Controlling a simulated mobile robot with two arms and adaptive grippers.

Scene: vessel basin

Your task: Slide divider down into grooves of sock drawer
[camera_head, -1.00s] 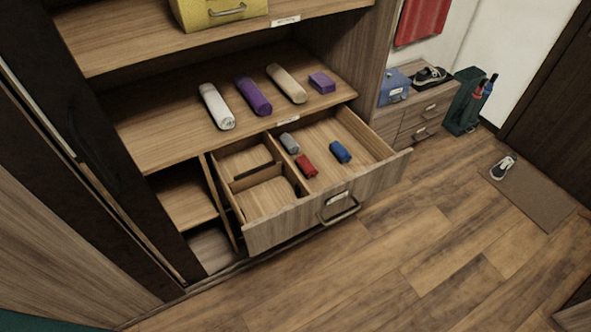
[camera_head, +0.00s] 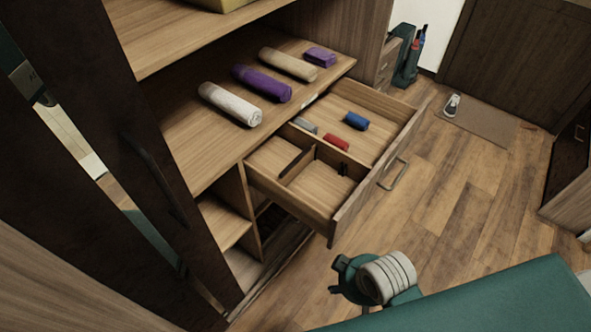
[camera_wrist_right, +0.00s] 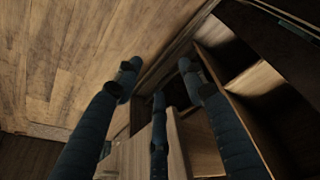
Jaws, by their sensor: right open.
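The sock drawer (camera_head: 362,195) is pulled out, with a wooden lengthwise partition splitting it inside. A thin wooden divider (camera_head: 297,168) stands across the smaller left compartment; I cannot tell how deep it sits. A small dark mark (camera_head: 343,169) shows on the partition, perhaps a groove; it is too small to be sure. My right gripper (camera_head: 338,276) is in front of and below the drawer's near corner, apart from it. In the right wrist view its fingers (camera_wrist_right: 157,80) are spread and hold nothing. My left gripper is out of view.
Grey (camera_head: 304,124), red (camera_head: 336,142) and blue (camera_head: 355,121) rolled socks lie in the larger compartment. White (camera_head: 230,104), purple (camera_head: 262,83) and beige (camera_head: 288,64) rolls lie on the shelf above. A dark door (camera_head: 150,150) stands at left. The floor (camera_head: 450,215) right of the drawer is clear.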

